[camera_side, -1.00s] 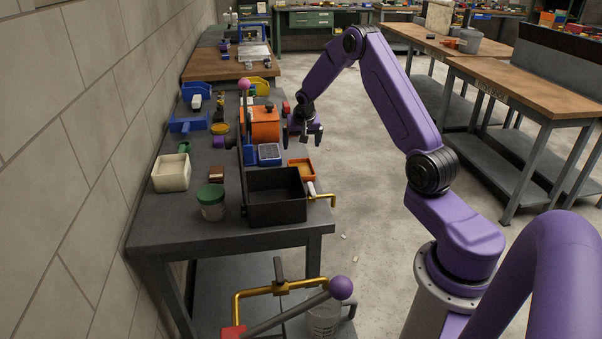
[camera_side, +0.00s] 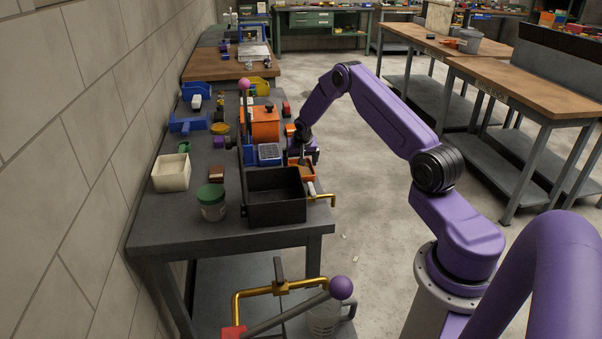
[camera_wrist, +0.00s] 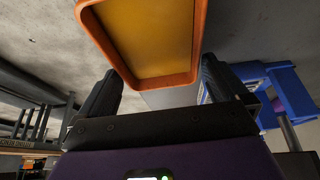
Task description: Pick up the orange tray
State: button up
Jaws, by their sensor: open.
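The orange tray (camera_side: 301,168) is small and shallow, with a yellow-brown inner floor. In the wrist view my gripper (camera_wrist: 160,85) is open, one dark finger on each side of the tray's near end. I cannot tell whether either finger touches it.
A black bin (camera_side: 277,210) with a brass handle stands next to the tray. A blue container (camera_side: 269,154) and an orange box (camera_side: 262,124) are behind it. Open floor lies right of the bench.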

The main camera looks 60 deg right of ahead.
jog(key=shift+w+d+f, duration=0.1)
jog(key=shift+d+f, duration=0.05)
jog(key=shift+f, duration=0.2)
jog(key=c, duration=1)
jog(key=shift+r, duration=0.1)
